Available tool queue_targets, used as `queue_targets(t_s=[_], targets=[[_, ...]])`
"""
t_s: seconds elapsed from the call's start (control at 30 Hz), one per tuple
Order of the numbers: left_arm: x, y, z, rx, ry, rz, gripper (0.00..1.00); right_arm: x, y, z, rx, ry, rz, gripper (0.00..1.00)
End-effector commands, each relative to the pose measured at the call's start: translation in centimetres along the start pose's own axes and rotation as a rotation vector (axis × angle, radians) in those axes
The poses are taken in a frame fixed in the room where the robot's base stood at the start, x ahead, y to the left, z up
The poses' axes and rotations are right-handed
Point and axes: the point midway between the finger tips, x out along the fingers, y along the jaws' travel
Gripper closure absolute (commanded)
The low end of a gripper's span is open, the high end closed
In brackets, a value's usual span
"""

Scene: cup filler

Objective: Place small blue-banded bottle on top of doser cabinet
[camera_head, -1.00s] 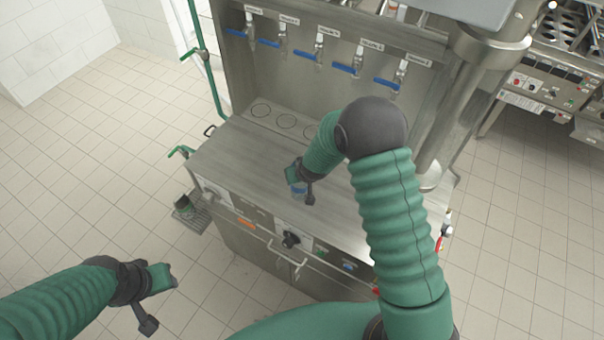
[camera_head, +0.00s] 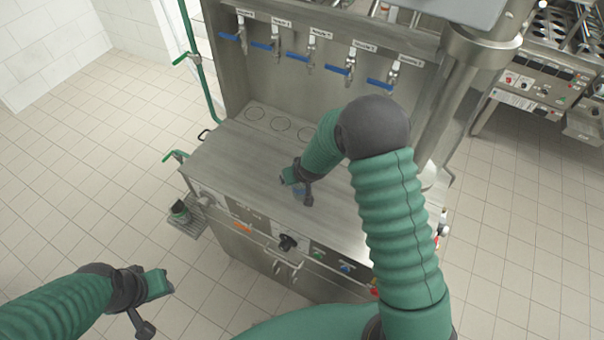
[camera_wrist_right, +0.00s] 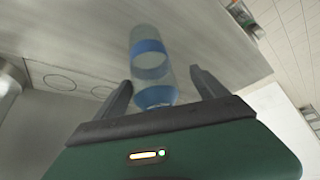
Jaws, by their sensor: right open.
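The small clear bottle with blue bands (camera_wrist_right: 150,62) shows between the two fingers of my right gripper (camera_wrist_right: 162,88) in the right wrist view. The fingers are open, with a gap on each side of the bottle. In the head view my right gripper (camera_head: 297,186) is low over the steel top of the doser cabinet (camera_head: 237,150), near its front edge. A bit of the bottle's blue (camera_head: 299,194) shows there, mostly hidden by the gripper. The bottle is at the cabinet top; its exact contact is hard to see. My left gripper (camera_head: 166,288) is over the floor at lower left, away from the cabinet.
A row of taps with blue levers (camera_head: 298,57) is on the cabinet's back panel. Circles (camera_head: 281,124) mark the surface below them. Knobs and buttons (camera_head: 288,242) line the front. A green cup (camera_head: 180,212) stands on a side grate. The cabinet top's left part is clear.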

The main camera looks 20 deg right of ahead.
Motion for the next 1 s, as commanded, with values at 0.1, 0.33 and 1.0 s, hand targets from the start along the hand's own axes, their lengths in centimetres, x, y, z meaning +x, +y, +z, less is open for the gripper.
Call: queue_targets(t_s=[0.1,0.33,1.0], targets=[[0.9,0.0,0.2,0.001,-0.001,0.000,0.65,-2.7,0.3,0.0,0.000,0.006,-0.001,0.17],[1.2,0.1,0.3,0.001,-0.001,0.000,0.65,-8.6,0.0,0.0,-0.002,0.004,0.000,0.17],[1.1,0.0,0.3,0.001,-0.001,0.000,0.65,-20.4,-0.8,14.9,-0.091,-0.291,-0.035,0.17]])
